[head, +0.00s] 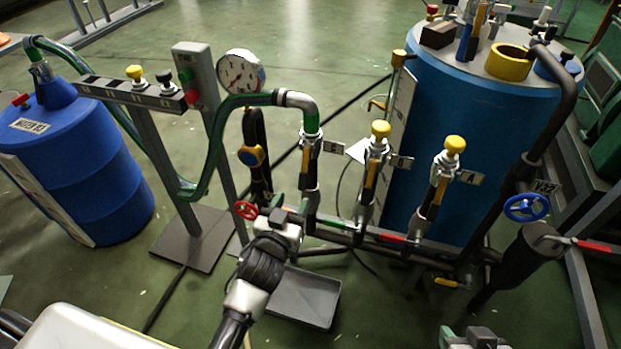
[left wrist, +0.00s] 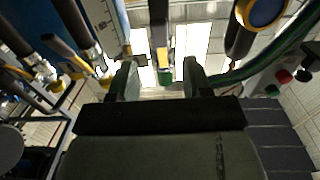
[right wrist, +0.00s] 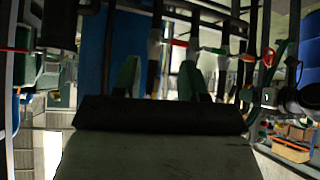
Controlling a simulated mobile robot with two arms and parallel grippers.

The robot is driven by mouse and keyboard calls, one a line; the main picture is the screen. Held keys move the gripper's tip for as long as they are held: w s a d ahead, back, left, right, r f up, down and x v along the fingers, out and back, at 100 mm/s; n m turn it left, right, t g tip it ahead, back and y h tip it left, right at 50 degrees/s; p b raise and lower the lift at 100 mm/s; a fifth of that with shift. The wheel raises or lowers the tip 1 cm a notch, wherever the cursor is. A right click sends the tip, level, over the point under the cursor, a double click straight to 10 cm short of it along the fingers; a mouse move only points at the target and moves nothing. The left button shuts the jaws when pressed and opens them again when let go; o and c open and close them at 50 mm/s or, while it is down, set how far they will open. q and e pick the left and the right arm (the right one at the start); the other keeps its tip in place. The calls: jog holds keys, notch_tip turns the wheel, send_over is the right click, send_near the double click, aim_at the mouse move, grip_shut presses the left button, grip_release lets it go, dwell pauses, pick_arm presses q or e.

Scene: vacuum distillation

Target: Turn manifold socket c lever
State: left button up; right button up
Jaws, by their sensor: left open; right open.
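The pipe manifold (head: 385,238) has three upright sockets with yellow levers. The leftmost, at the end of the green hose (head: 222,128), has a yellow lever (head: 314,138) along its body; its tag (head: 334,147) seems to mark it as c. My left gripper (head: 292,212) is in front of and below that socket. In the left wrist view my left gripper (left wrist: 160,65) is open. A yellow and green fitting shows beyond the gap between its fingers; contact cannot be told. My right gripper (right wrist: 160,72), open, faces the manifold pipes from farther off. In the head view only its top shows at the bottom edge.
A pressure gauge (head: 241,72) and a red handwheel (head: 245,210) stand left of the socket. A blue tank (head: 480,130) is behind the manifold. A blue handwheel (head: 526,208) is at right. A dark tray (head: 305,297) lies below my left arm.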

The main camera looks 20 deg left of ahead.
aim_at(302, 181)
pick_arm(q)
jog(key=w+b, duration=0.1)
jog(key=w, duration=0.7)
jog(key=shift+w+d+f+b, duration=0.1)
jog(key=shift+w+b, duration=0.2)
jog(key=shift+b, duration=0.1)
jog(key=shift+w, duration=0.6)
pick_arm(e)
jog(key=w+a+r+t+y, duration=0.1)
jog(key=w+a+r+t, duration=0.1)
jog(key=w+r+t, duration=0.3)
jog(key=shift+a+t, duration=0.2)
jog(key=shift+t, duration=0.2)
pick_arm(q)
jog(key=shift+c, duration=0.5)
pick_arm(e)
jog(key=shift+w+r, duration=0.1)
pick_arm(q)
grip_shut()
